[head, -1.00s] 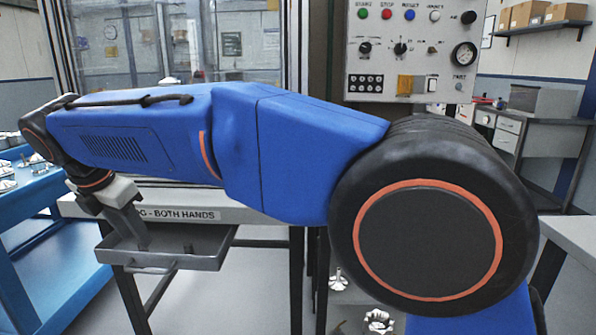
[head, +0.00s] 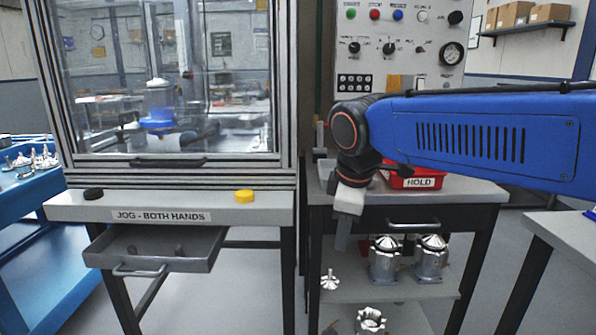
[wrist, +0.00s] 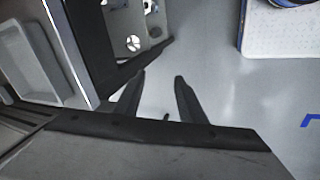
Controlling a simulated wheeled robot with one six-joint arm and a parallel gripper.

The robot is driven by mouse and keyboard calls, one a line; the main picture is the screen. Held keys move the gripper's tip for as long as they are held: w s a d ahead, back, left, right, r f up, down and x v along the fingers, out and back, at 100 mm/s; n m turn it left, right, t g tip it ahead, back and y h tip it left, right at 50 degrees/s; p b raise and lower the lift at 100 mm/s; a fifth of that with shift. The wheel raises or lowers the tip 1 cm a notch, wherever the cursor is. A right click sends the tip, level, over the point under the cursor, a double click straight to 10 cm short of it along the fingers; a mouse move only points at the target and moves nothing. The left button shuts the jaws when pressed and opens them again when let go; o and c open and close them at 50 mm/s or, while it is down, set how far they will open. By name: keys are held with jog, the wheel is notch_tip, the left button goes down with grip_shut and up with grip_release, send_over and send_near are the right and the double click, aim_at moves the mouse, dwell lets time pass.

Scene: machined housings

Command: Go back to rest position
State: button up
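My gripper (wrist: 160,92) shows in the wrist view with its two dark fingers apart and nothing between them, over grey floor. In the head view my gripper (head: 342,236) hangs below the wrist of my blue arm, in front of the bench with the red bin, and points down. Its fingers are too small there to tell apart. My arm reaches in from the right edge of the head view.
An open grey drawer (head: 200,242) juts out under the glass-fronted machine (head: 160,90). A red bin (head: 422,176) marked HOLD sits on the bench. Metal housings (head: 432,258) stand on the shelf below. A blue cart (head: 50,230) is at left.

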jog(key=s+d+f+m, duration=0.7)
jog(key=s+d, duration=0.2)
jog(key=s+d+f+m+t, duration=0.1)
jog(key=s+d+f+m, duration=0.6)
jog(key=s+d, duration=0.2)
jog(key=shift+d+f+m, duration=0.15)
jog(key=shift+d+m, duration=0.25)
jog(key=shift+d, duration=0.25)
